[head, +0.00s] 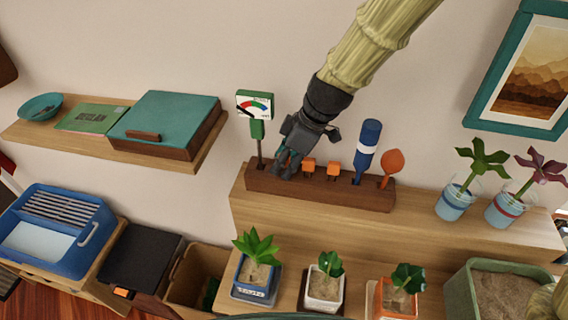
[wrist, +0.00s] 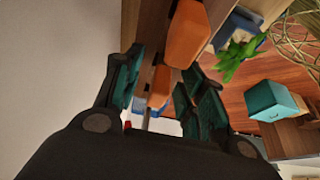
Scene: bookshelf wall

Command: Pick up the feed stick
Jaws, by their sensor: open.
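A dark wooden rack (head: 349,193) on the middle shelf holds several upright tools. They are a gauge (head: 255,104) on a green stem, two small orange-topped pieces (head: 308,165) (head: 333,168), a blue stick (head: 367,146) with a white band, and an orange paddle-shaped tool (head: 391,164). I cannot tell which is the feed stick. My gripper (head: 287,162) is open over the rack, between the gauge and the left orange piece. In the wrist view its teal fingers (wrist: 162,95) stand apart, with an orange piece (wrist: 160,86) seen between them and another (wrist: 187,34) above; contact cannot be told.
Three small potted plants (head: 258,270) stand on the lower shelf. Two glass jars with plants (head: 453,202) are at the right. A teal-topped box (head: 165,122) sits on the left shelf. A blue tray (head: 88,211) is at lower left. Bare wall lies behind the rack.

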